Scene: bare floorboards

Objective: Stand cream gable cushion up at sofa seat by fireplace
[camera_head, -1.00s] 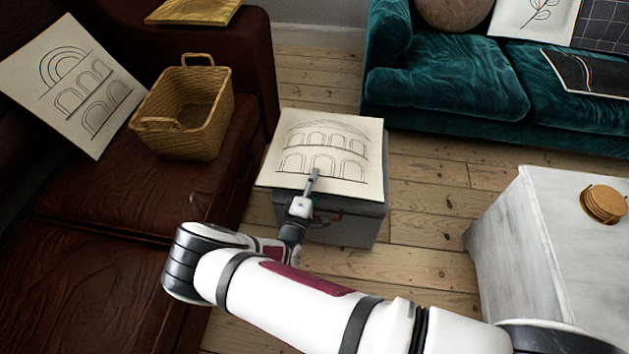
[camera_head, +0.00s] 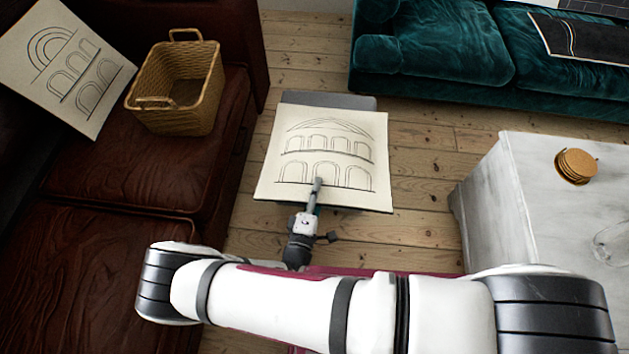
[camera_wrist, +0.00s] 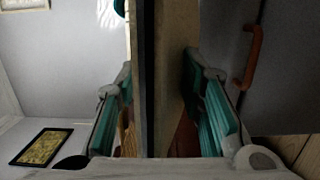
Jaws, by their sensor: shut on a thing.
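The cream cushion with a line drawing of arches under a low gable (camera_head: 325,145) is in my gripper (camera_head: 317,188), held by its near edge. It lies almost flat, drawn face up, above the floor and overlapping a grey box (camera_head: 330,101). In the wrist view the cushion (camera_wrist: 148,80) shows edge-on as a dark and cream strip between the teal pads of my gripper (camera_wrist: 163,112). Its underside is hidden. The dark red sofa (camera_head: 120,180) stands at left, with bare seat at its near end. No fireplace shows.
A wicker basket (camera_head: 178,90) and another cream arch-drawn cushion (camera_head: 68,68) occupy the sofa's far part. A teal sofa (camera_head: 440,45) stands at the back. A marble-look table (camera_head: 530,190) with coasters (camera_head: 577,164) is at right. Floorboards (camera_head: 425,180) are clear between.

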